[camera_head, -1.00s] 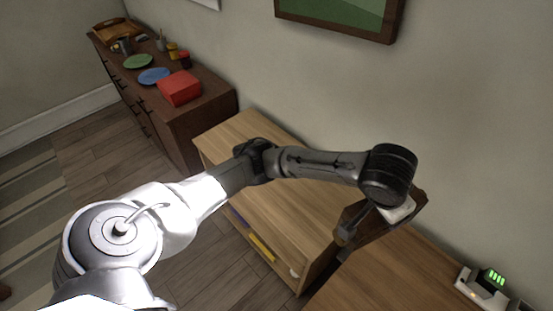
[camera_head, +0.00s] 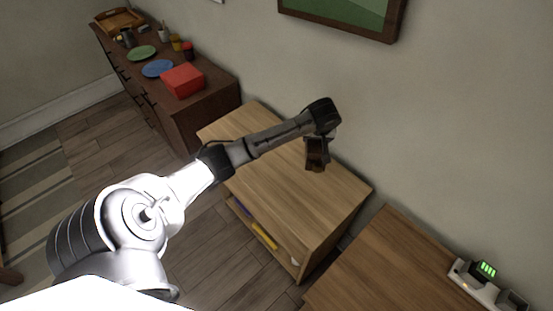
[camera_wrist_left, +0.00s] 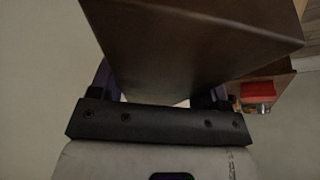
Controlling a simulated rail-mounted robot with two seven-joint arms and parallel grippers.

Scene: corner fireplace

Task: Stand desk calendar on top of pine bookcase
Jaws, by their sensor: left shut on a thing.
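The desk calendar (camera_head: 316,158) is a small dark brown block shape held in my left gripper (camera_head: 319,142). In the head view it appears over the back right part of the pine bookcase top (camera_head: 250,140); its height above the wood is hard to judge. In the left wrist view the calendar (camera_wrist_left: 190,40) fills the upper middle as a broad brown face between the fingers of my left gripper (camera_wrist_left: 160,88), which are mostly hidden behind it. The bookcase top is bare, with a few items on the shelf below. My right gripper is not in view.
A wooden desk (camera_head: 385,265) with a charger with green lights (camera_head: 484,270) stands at right, a narrow gap from the bookcase. A dark sideboard (camera_head: 205,105) with a red box (camera_head: 182,80) and plates stands behind left. A framed picture (camera_head: 345,15) hangs above.

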